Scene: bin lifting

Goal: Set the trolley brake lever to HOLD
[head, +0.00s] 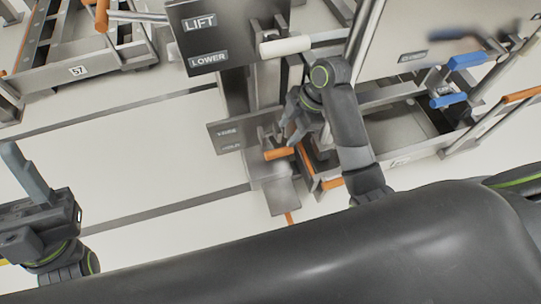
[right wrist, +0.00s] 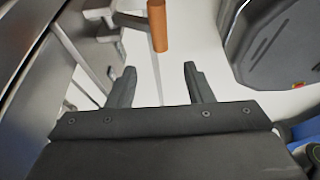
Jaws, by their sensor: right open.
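The brake lever's orange handle (head: 279,153) sticks out beside a small grey plate (head: 232,136) low on the column. The plate has two words; the lower seems to read HOLD, and the upper is too blurred to read surely. The handle is nearer the lower word's height. An orange handle also shows in the right wrist view (right wrist: 158,26), beyond the fingertips. My right gripper (head: 293,128) is open and empty, just above the handle and apart from it; its two fingers show in the right wrist view (right wrist: 158,78). My left gripper (head: 22,168) is at the left, with its finger gap hidden.
A LIFT/LOWER panel (head: 208,38) with a white-handled lever (head: 286,46) stands above the plate. Metal trolley frames stand at the upper left (head: 78,70) and right (head: 410,152). Blue handles (head: 467,61) are at the right. Pale floor (head: 140,150) lies clear at the left.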

